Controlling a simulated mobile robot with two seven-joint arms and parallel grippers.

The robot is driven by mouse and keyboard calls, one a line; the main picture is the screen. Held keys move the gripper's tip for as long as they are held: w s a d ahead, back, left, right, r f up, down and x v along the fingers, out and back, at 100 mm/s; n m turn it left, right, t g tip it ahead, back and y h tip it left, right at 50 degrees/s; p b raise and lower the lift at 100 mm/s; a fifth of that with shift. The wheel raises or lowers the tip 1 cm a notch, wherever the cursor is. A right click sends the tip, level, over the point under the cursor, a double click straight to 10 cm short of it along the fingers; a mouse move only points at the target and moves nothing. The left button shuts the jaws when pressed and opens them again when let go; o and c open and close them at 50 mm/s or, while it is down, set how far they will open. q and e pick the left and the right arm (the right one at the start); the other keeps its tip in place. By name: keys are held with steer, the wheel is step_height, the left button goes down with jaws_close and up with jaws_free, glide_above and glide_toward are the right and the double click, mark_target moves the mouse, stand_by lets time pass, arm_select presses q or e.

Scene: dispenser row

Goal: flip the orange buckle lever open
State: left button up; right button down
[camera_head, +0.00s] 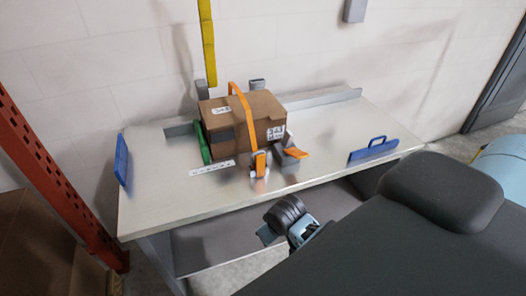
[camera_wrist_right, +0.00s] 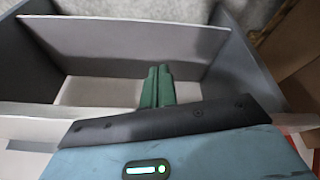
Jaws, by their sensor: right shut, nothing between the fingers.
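A brown cardboard box (camera_head: 235,122) stands on the metal table, with an orange strap (camera_head: 240,101) running over its top and down its front. At the strap's lower end, a metal buckle with an orange lever (camera_head: 261,163) sits at the box's front face. A second orange lever (camera_head: 294,152) sticks out to its right on a dark mount. I cannot tell clearly how far either lever is raised. My right gripper's green fingers (camera_wrist_right: 157,85) are together and empty in the right wrist view. My right wrist is in front of the table's front edge, apart from both levers. My left gripper is out of view.
The metal table (camera_head: 340,130) has a blue handle (camera_head: 373,148) at right and a blue plate (camera_head: 122,159) at left. A green piece (camera_head: 201,143) stands beside the box. A yellow strap (camera_head: 207,40) hangs behind. The table's right half is mostly clear.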

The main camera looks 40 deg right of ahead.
steer(key=shift+m, duration=0.9)
steer(key=w+d+r, duration=0.2)
steer(key=w+r, duration=0.1)
steer(key=w, duration=0.1)
steer(key=w+d+r, duration=0.2)
steer(key=w+r, duration=0.2)
steer(key=w, duration=0.1)
steer(key=w+d+r, duration=0.2)
steer(key=w+r, duration=0.1)
steer(key=w, duration=0.2)
steer(key=shift+r, duration=0.2)
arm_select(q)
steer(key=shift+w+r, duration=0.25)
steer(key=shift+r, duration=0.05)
arm_select(e)
steer(key=w+d+r+m, duration=0.1)
steer(key=w+d+r, duration=0.1)
steer(key=r, duration=0.4)
steer(key=w+d+r, duration=0.2)
steer(key=w+r, duration=0.3)
steer(key=r, duration=0.1)
steer(key=shift+d+r+m, duration=0.2)
steer(key=shift+r+m, duration=0.1)
steer(key=shift+m, duration=0.1)
steer(key=shift+w+f, duration=0.1)
